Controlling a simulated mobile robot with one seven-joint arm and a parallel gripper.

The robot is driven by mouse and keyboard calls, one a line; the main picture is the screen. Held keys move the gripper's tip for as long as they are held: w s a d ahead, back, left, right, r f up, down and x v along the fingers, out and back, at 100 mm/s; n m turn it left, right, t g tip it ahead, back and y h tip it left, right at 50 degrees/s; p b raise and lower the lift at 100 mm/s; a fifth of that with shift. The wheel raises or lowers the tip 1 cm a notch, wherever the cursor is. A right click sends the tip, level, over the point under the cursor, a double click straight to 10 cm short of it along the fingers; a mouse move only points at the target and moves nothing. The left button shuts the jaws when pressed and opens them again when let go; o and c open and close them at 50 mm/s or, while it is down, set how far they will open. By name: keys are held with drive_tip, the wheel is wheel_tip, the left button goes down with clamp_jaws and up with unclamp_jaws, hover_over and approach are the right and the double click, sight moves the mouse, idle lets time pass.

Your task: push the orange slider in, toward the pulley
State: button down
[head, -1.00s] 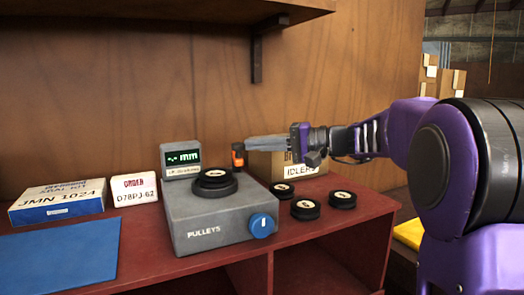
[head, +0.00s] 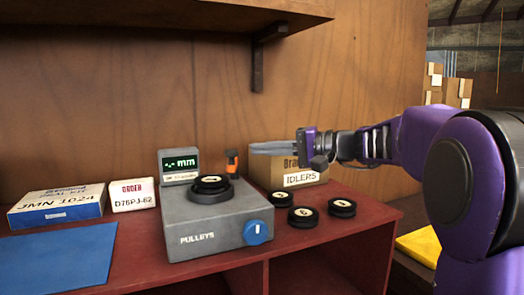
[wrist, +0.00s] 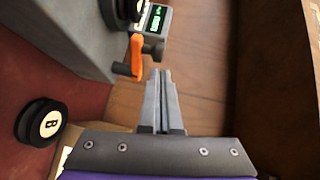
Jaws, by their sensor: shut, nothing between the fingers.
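The orange slider (head: 232,161) stands upright at the back right of the grey pulley gauge (head: 215,230), just right of the black pulley (head: 210,188) on its top. In the wrist view the orange slider (wrist: 136,57) is just ahead and to the left of the fingertips. My gripper (head: 252,149) is shut and empty, pointing left. Its tips are to the right of the slider with a small gap in the head view. In the wrist view my gripper (wrist: 160,72) has both fingers pressed together. It does not appear to touch the slider.
The gauge has a small display (head: 180,165) and a blue knob (head: 258,232). An idlers box (head: 272,172) stands behind, under my gripper. Several black idlers (head: 303,217) lie right of the gauge.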

drive_tip(key=s+v, duration=0.2)
drive_tip(key=v, duration=0.8)
drive_tip(key=shift+a, duration=0.2)
